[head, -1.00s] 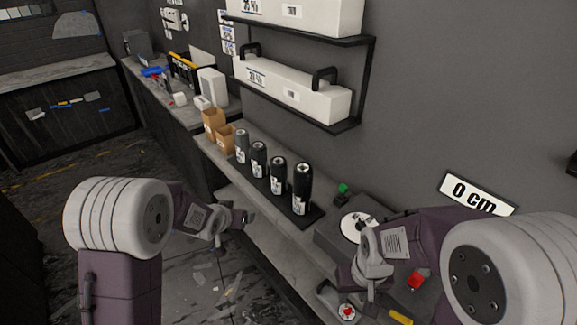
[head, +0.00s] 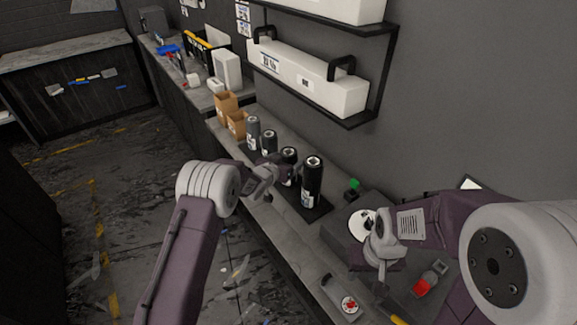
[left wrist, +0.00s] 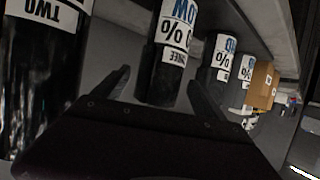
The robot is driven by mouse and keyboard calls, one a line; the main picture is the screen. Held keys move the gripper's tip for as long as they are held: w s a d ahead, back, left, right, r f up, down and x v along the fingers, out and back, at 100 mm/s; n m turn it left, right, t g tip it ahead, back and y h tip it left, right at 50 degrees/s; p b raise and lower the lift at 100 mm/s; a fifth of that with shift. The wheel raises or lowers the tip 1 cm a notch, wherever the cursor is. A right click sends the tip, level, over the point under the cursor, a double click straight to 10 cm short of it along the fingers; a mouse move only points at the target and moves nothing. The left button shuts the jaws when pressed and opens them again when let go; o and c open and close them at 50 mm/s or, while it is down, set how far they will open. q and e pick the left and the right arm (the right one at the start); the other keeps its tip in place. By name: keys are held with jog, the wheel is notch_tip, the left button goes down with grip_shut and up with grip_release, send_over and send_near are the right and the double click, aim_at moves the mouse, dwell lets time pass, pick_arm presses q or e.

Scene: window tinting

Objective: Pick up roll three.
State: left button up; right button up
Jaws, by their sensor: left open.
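Several dark rolls with white labels stand upright in a row on the counter. The roll labelled THREE (left wrist: 165,62) is in the middle of the left wrist view, upside down there. In the head view it is the second roll from the front (head: 290,156), partly hidden by my left gripper. My left gripper (head: 286,174) is open beside it; in the left wrist view its fingertips (left wrist: 160,84) lie to either side of roll three, with no clear contact. The roll labelled TWO (left wrist: 40,75) is close on the left there, and frontmost in the head view (head: 313,180). My right gripper (head: 377,258) is low over the counter at right.
More rolls (head: 253,132) stand behind, followed by brown cardboard boxes (head: 236,122). A shelf with long white boxes (head: 310,75) hangs above. A white disc (head: 360,222), a red-topped item (head: 425,285) and a green item (head: 353,186) lie at right. The counter's front strip is mostly clear.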

pick_arm(q)
jog(key=x, duration=0.2)
jog(key=shift+w+d+f, duration=0.1)
jog(key=shift+w+f, duration=0.1)
jog(key=shift+s+r, duration=0.1)
jog(key=c, duration=0.5)
grip_shut()
